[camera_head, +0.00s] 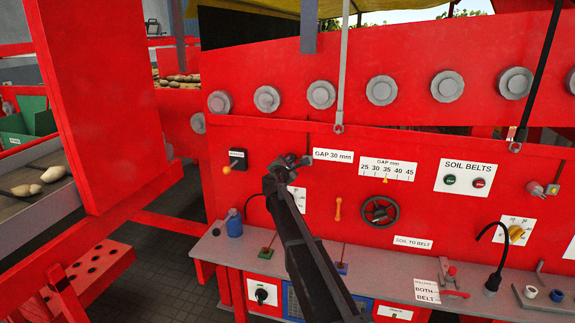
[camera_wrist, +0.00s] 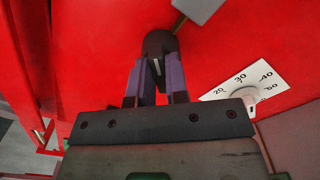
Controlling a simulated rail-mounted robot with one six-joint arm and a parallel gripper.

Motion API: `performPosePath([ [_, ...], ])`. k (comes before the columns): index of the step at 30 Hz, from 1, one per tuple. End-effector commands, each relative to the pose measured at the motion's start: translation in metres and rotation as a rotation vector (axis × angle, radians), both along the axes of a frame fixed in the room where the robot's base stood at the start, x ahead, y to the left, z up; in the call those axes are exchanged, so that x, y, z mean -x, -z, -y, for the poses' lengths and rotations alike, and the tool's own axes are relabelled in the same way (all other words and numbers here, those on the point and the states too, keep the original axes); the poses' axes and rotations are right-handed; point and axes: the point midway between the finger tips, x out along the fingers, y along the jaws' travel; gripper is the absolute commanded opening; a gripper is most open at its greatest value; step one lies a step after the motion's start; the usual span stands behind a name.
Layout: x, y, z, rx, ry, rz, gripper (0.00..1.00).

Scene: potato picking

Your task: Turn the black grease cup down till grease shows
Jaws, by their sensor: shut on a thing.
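My gripper (camera_head: 288,162) is at the red panel, left of the "GAP 30 mm" label, with my dark arm reaching up to it from below. In the wrist view the two fingers of my gripper (camera_wrist: 159,66) are closed on the sides of a dark rounded part, the black grease cup (camera_wrist: 160,42). The rounded top of the cup shows beyond the fingertips, and the fingers hide its sides. I cannot make out any grease around it. In the head view the cup is too small and too covered by my gripper to tell apart.
A dial plate (camera_wrist: 245,87) marked 20 to 60 lies right of my fingers. A black box with an orange lever (camera_head: 236,161) is to the left. A handwheel (camera_head: 380,211) and a blue container (camera_head: 234,224) are nearby. A grey shelf (camera_head: 400,258) runs below the panel.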

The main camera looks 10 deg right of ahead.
Motion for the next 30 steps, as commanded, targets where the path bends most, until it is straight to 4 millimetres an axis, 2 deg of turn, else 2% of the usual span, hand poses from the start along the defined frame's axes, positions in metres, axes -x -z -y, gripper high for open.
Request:
performPosePath([
  [12, 0.001, 0.0013, 0.0007, -0.188, 0.001, 0.088, 0.0],
  [29, 0.0012, 0.0015, 0.0007, -0.214, 0.001, 0.101, 0.0],
  [30, 0.0012, 0.0015, 0.0007, -0.214, 0.001, 0.101, 0.21],
])
